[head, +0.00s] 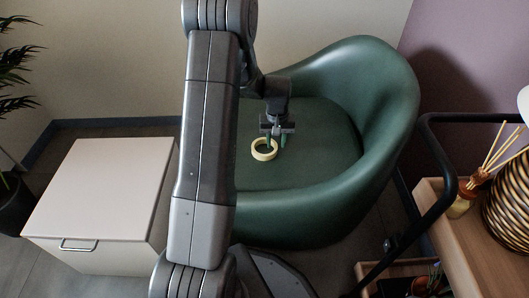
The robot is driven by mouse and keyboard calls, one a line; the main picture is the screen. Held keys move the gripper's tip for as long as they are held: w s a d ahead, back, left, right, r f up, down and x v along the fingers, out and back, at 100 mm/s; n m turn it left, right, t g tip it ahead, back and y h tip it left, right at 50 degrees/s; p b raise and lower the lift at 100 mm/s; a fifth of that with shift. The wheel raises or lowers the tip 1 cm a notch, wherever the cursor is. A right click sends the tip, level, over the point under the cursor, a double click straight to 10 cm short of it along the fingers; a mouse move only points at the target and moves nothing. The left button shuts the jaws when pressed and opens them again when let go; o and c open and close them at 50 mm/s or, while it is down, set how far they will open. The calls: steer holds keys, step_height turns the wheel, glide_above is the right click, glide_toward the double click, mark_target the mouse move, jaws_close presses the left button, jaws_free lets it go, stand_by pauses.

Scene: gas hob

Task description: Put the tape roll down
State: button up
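The tape roll (256,154) is a pale yellow ring at the seat of the green armchair (318,152), in the middle of the head view. My gripper (277,141) points down at the right side of the ring. Its fingers are small here and seem to straddle the ring's right wall, so it looks shut on the roll. The exact contact is partly hidden. I cannot tell whether the roll touches the seat or hangs just above it.
My arm crosses the view and hides the chair's left part. A white cabinet (100,190) with a bare top stands at left, near a plant (14,90). At right, a wooden trolley (482,240) with a dark rail holds a reed diffuser (460,206). The seat around the roll is clear.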

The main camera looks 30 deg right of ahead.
steer(key=shift+f, duration=0.8)
steer(key=shift+r, duration=0.1)
steer(key=shift+c, duration=0.4)
jaws_close()
steer(key=shift+r, duration=0.1)
